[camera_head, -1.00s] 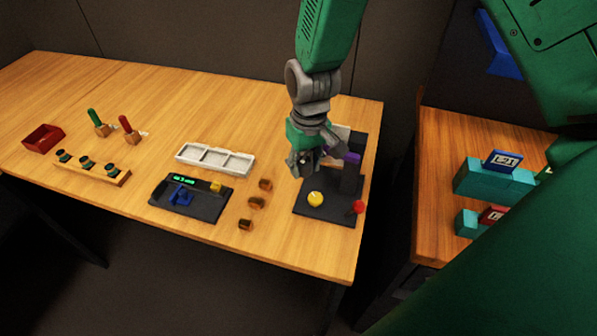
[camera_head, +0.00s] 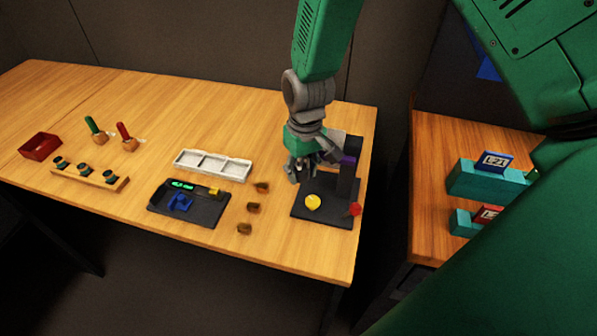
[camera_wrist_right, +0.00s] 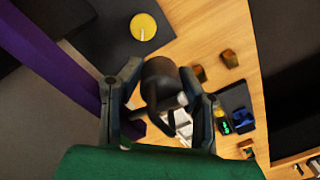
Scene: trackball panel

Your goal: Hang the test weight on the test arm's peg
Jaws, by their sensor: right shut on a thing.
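My right gripper (camera_head: 302,177) hangs at the left back of a black panel (camera_head: 322,213). In the right wrist view its fingers (camera_wrist_right: 160,103) are shut on a dark cylinder with a grey metal part, which looks like the test weight (camera_wrist_right: 160,75). The weight is hard to make out in the head view. The purple bar (camera_wrist_right: 60,70) runs along the left in the wrist view, apart from the weight. I cannot make out the peg. My left gripper is out of view.
A yellow ball (camera_head: 313,202) and a red knob (camera_head: 355,209) sit at the panel's front. Several small brown pieces, one here (camera_head: 253,208), a dark device (camera_head: 187,204) and a white tray (camera_head: 213,165) lie left. A second table (camera_head: 430,190) stands right, across a gap.

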